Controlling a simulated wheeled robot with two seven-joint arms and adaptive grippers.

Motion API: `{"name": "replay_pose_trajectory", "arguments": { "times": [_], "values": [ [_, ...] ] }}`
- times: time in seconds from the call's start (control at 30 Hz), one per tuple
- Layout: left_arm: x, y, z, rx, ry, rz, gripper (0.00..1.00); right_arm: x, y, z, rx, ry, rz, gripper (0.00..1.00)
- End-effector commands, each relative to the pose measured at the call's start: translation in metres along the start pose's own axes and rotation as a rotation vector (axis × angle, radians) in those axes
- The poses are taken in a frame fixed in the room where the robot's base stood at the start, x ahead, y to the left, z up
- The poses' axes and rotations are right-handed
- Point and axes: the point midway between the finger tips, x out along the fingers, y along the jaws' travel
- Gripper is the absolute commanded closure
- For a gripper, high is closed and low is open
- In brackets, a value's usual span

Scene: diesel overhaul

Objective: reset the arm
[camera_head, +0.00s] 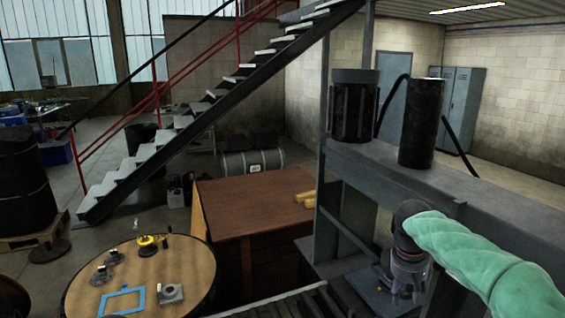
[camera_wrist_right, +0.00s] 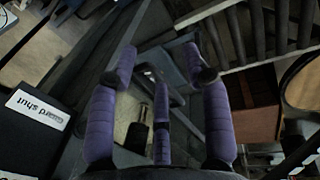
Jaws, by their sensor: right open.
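My right arm, in a pale green sleeve, comes in from the right in the head view. Its gripper (camera_head: 408,292) points down beside the grey steel frame. In the right wrist view the purple padded fingers of this gripper (camera_wrist_right: 160,72) are spread apart, with nothing between them. My left gripper does not show in either view.
The grey steel frame (camera_head: 440,190) with two black cylinders stands close to my right arm. A brown desk (camera_head: 255,205) is at the centre. A round wooden table (camera_head: 190,260) holds small parts and a blue frame. A "Guard shut" label (camera_wrist_right: 38,108) shows near the gripper.

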Motion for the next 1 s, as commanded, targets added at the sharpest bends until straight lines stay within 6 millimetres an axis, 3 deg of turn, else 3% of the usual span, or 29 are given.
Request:
{"name": "replay_pose_trajectory", "arguments": {
  "times": [0.27, 0.47, 0.57, 0.77, 1.0],
  "values": [
    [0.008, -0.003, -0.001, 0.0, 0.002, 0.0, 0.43, 0.057, -0.025, -0.016, -0.015, 0.011, -0.048, 0.52],
    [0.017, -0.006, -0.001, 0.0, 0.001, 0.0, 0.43, 0.116, -0.055, -0.028, -0.019, 0.028, -0.105, 0.52],
    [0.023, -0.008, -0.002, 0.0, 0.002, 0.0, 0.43, 0.158, -0.079, -0.032, -0.014, 0.038, -0.15, 0.52],
    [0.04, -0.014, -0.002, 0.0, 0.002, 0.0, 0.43, 0.268, -0.149, -0.026, 0.038, 0.06, -0.277, 0.52],
    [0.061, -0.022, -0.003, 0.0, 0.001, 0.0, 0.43, 0.386, -0.245, 0.015, 0.188, 0.066, -0.425, 0.52]
  ]
}}
